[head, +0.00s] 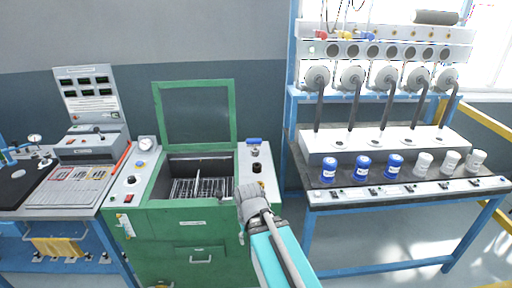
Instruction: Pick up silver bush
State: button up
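Three blue cylinders stand in a row on the front of the right bench: the left one (329,168), the middle one (362,166) and the right one (394,166). To their right stand three silver-white cylinders, which look like silver bushes: the left one (424,163), the middle one (449,161) and the right one (474,160). All stand upright and apart. My gripper (246,194) is over the right front part of the green machine, well left of the bushes. Its fingers are too small and unclear to tell open from shut. I see nothing held in it.
The green machine (195,218) has its lid (195,115) raised over an open basket. The blower bench (392,190) carries several dark hoses behind the cylinders. A left bench (88,208) holds a control panel and papers. Floor between machine and blower bench is clear.

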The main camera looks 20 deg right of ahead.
aim_at(255, 152)
jog(key=i, duration=1)
jog(key=u, duration=0.05)
